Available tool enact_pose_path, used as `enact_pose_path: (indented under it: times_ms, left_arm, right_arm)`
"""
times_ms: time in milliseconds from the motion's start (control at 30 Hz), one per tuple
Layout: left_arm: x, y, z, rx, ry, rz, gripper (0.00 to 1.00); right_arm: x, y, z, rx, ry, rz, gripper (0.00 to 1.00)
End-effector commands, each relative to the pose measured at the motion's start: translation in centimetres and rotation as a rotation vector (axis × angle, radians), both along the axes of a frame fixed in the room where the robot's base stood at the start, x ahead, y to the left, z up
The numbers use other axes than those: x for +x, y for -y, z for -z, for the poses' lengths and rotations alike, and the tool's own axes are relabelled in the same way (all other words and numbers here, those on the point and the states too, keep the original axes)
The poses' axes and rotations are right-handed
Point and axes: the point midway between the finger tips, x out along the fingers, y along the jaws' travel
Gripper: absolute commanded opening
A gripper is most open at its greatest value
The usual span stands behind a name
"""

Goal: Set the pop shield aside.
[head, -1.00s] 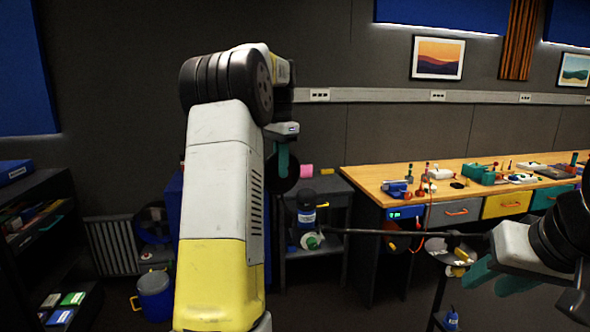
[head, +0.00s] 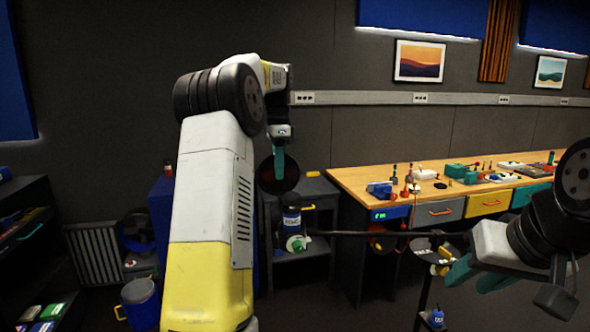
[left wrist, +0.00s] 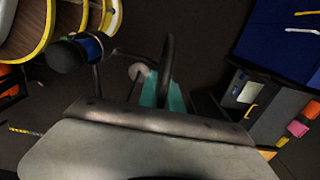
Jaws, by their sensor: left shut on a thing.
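The pop shield (head: 278,178) is a dark round disc. My left gripper (head: 279,158), with teal fingers, is shut on it and holds it up in front of the side table. In the left wrist view the pop shield (left wrist: 167,68) shows nearly edge-on at the teal fingers. Just below it in the head view is a blue-banded black thing that looks like a microphone (head: 291,217), near the end of a dark boom; it also shows in the left wrist view (left wrist: 82,50). My right gripper (head: 478,278) is open and empty at the right.
A dark side table (head: 318,188) stands behind the pop shield, with a yellow item (head: 312,174) on top. A long wooden workbench (head: 355,178) with tools runs to the right. A dark boom (head: 370,234) crosses in front. A blue bin (head: 140,303) stands at lower left.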

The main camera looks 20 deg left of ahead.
Motion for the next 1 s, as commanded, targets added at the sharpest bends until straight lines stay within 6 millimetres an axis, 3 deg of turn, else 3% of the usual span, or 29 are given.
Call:
enact_pose_path:
  times_ms: [167,200,300,667,1000]
  left_arm:
    - [0.0,0.2,-0.1,-0.001,0.002,0.004,0.0]
    - [0.0,0.2,-0.1,-0.001,0.002,0.004,0.13]
    - [0.0,0.2,-0.1,-0.001,0.002,0.003,0.31]
    - [0.1,0.1,-0.3,0.0,0.001,0.001,0.31]
    - [0.1,0.1,-5.4,0.0,0.004,0.001,0.31]
  right_arm:
    - [0.0,0.0,0.0,0.0,0.0,0.0,0.36]
    - [0.0,0.0,0.0,0.0,0.0,0.0,0.36]
    - [0.0,0.0,0.0,0.0,0.0,0.0,0.36]
    - [0.0,0.0,0.0,0.0,0.0,0.0,0.36]
    - [0.0,0.0,0.0,0.0,0.0,0.0,0.36]
